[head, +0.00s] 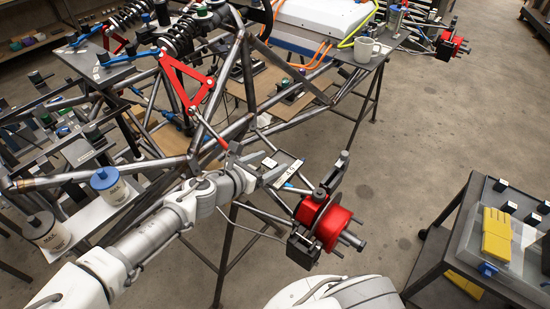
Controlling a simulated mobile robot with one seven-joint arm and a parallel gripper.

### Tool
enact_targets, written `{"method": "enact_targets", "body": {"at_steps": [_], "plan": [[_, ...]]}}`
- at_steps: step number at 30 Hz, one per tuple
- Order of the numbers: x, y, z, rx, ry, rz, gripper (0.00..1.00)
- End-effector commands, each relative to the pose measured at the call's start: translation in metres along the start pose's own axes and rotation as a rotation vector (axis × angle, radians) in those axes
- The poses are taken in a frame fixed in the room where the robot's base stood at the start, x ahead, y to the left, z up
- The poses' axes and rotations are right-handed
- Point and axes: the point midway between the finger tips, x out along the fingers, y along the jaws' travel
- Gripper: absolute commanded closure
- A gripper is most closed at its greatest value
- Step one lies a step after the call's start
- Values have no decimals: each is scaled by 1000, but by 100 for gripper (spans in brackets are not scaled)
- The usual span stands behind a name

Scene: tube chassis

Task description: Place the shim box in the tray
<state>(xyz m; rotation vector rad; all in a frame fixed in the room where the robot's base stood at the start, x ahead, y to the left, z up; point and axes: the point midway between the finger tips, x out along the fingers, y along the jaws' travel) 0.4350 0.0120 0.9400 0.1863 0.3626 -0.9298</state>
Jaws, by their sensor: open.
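My gripper (269,167) is open, its fingers pointing to the upper right beside the tube chassis. A small dark box with a pale label (288,172) is just past the fingertips, close to the red brake hub; it may be the shim box. A small pale block (269,162) shows by the fingers. I cannot tell whether the fingers touch either one.
The tube chassis (237,90) fills the left and middle. The red brake hub (330,222) juts out right of my gripper. A white mug (366,49) stands at the back. Paint cans (108,185) stand at left. Open floor (405,160) separates chassis and cart (455,225).

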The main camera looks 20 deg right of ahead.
Motion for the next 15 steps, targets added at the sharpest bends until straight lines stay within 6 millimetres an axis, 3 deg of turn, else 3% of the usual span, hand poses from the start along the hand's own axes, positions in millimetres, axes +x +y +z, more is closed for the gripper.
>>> {"method": "enact_targets", "body": {"at_steps": [9,15], "plan": [[-62,1,1,-1,1,4,23],[-82,0,1,1,1,1,23]]}}
